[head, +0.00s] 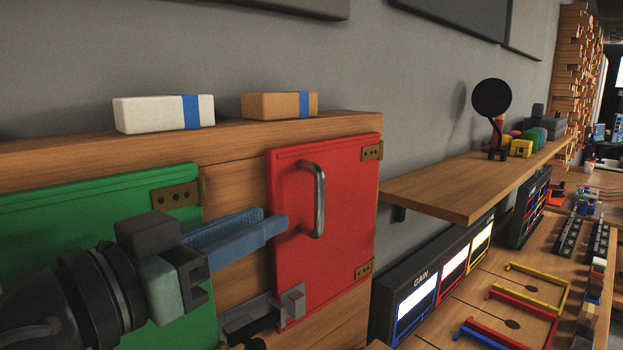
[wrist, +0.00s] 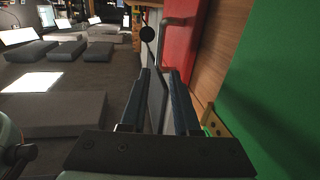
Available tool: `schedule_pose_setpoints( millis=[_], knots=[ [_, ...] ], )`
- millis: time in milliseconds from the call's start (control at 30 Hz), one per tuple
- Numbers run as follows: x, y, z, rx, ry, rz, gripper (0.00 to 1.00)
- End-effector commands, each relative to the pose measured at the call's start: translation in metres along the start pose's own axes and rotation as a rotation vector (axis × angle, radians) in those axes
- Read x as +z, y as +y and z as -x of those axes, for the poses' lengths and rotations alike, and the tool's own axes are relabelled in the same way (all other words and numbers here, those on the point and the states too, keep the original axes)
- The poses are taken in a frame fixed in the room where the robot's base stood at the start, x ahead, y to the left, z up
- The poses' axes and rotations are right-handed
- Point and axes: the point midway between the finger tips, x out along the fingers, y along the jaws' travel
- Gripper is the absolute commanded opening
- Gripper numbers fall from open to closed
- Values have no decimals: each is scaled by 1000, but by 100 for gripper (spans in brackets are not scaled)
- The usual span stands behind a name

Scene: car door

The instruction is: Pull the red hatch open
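The red hatch (head: 335,255) is a flat panel in a wooden frame, with brass hinges on its right edge. It looks closed. A vertical metal handle (head: 320,200) stands out from its upper middle. My gripper (head: 276,222) has blue fingers pointing right toward the handle, with the tips just left of it in the head view. In the wrist view the fingers (wrist: 158,72) are parted, and the handle (wrist: 166,45) shows ahead of and in line with the gap. I cannot tell whether the handle reaches between the fingers; no grip shows.
A grey metal latch (head: 291,302) sits at the hatch's lower left edge. A green panel (head: 90,205) lies left, behind my arm. A white block (head: 150,114) and an orange block (head: 270,106) rest on the frame's top. A wooden shelf (head: 450,190) juts out at the right.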

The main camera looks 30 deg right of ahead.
Motion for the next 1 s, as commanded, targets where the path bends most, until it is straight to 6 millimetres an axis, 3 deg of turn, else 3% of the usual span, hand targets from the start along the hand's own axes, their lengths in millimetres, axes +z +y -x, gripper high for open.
schedule_pose_setpoints(
  millis=[300, 500, 700, 967, 1000],
  knots=[
    [-2, 1, -67, 2, 0, 2, 30],
    [-2, 0, -98, 0, 1, 0, 30],
    [-1, 0, -112, -2, 1, -1, 30],
    [0, 0, -113, -3, 1, -1, 30],
    [0, 0, -113, -3, 1, -1, 26]
  ],
)
